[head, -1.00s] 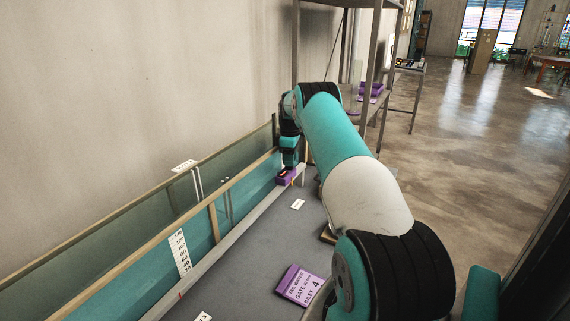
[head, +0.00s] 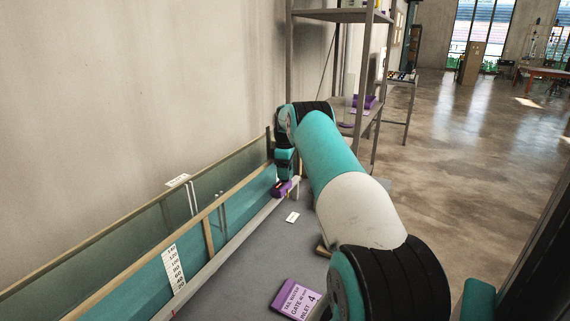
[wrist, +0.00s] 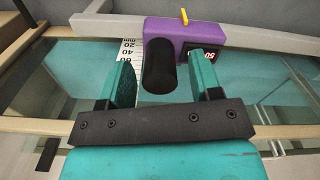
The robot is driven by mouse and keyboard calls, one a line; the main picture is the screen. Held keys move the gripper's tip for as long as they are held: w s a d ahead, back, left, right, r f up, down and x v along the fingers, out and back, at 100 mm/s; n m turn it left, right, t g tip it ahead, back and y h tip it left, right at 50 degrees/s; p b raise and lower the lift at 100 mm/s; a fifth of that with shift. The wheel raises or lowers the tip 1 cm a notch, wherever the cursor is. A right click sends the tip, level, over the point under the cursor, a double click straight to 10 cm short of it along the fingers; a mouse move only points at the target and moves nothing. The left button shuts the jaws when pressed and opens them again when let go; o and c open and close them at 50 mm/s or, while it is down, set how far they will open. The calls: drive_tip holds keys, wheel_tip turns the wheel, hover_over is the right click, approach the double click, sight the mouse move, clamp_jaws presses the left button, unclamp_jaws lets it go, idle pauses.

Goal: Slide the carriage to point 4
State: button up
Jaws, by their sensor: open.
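The carriage (wrist: 185,32) is a purple block with a black knob (wrist: 160,66), a yellow pointer and a small display reading 50. It sits on the pale rail along the glass-walled channel; in the head view the carriage (head: 282,188) is at the rail's far part. My gripper (wrist: 162,60) is open, its two teal fingers on either side of the knob, with gaps showing. In the head view my gripper (head: 285,168) is just above the carriage.
A white scale (head: 173,270) stands on the channel's near wall. A small white card (head: 292,217) lies on the bench, and another (head: 178,181) is on the far glass edge. A metal shelf (head: 330,15) stands beyond the carriage. Open floor lies to the right.

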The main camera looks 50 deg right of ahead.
wheel_tip(320, 180, up, 17)
drive_tip(key=shift+r+p, duration=0.2)
drive_tip(key=shift+p, duration=0.25)
idle(0.4)
